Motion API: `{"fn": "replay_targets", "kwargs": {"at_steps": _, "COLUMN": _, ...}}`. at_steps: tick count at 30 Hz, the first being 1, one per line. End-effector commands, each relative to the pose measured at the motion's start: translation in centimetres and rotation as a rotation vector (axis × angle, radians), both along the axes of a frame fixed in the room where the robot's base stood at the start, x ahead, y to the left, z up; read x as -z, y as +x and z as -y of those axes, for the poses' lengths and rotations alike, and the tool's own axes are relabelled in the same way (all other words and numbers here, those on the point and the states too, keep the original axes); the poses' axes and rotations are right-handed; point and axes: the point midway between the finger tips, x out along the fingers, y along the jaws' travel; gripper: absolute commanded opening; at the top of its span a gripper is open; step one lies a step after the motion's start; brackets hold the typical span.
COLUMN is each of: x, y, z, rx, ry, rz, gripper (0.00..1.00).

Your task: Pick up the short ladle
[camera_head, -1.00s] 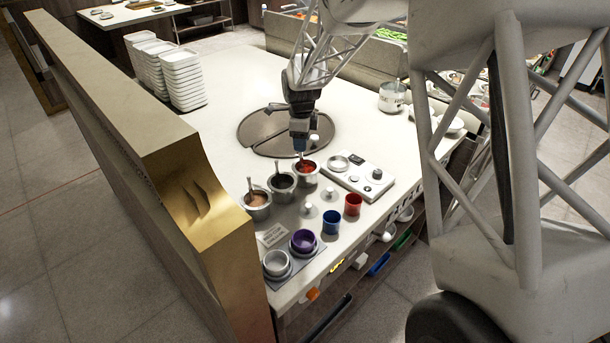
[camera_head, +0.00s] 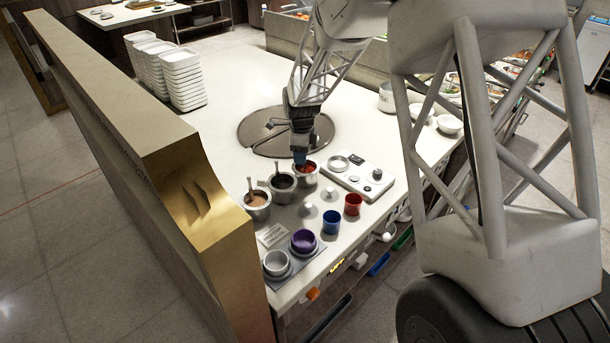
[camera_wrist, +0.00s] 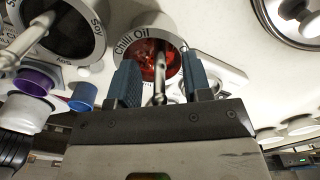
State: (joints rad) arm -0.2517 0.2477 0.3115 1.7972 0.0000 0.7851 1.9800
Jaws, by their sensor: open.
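The short ladle (camera_wrist: 160,88) stands in the red Chili Oil well (camera_wrist: 146,41), with its pale metal handle rising between my fingers in the wrist view. My gripper (camera_wrist: 160,76) is open, one blue finger on each side of the handle. A narrow gap shows on both sides, so the fingers look apart from it. In the head view my gripper (camera_head: 300,158) is low over the Chili Oil well (camera_head: 306,177), the rightmost of three, and it hides the ladle there.
The dark soy well (camera_head: 282,185) and brown sauce well (camera_head: 257,203) stand to the left, each with an upright ladle handle. A white control box (camera_head: 357,178) sits close on the right. Blue (camera_head: 331,222), red (camera_head: 352,205) and purple (camera_head: 303,240) cups stand in front.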

Motion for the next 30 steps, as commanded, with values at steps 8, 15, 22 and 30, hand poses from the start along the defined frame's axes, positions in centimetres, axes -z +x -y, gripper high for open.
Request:
{"fn": "replay_targets", "kwargs": {"at_steps": 8, "x": 0.0, "y": -0.01, "z": 0.0, "rx": 0.0, "ry": 0.0, "rz": 0.0, "gripper": 0.45}}
{"fn": "replay_targets", "kwargs": {"at_steps": 15, "x": -0.02, "y": -0.02, "z": 0.0, "rx": 0.0, "ry": 0.0, "rz": 0.0, "gripper": 0.45}}
{"fn": "replay_targets", "kwargs": {"at_steps": 22, "x": -0.02, "y": -0.02, "z": 0.01, "rx": 0.0, "ry": 0.0, "rz": 0.0, "gripper": 0.1}}
{"fn": "replay_targets", "kwargs": {"at_steps": 30, "x": -0.03, "y": -0.01, "z": 0.0, "rx": 0.0, "ry": 0.0, "rz": 0.0, "gripper": 0.0}}
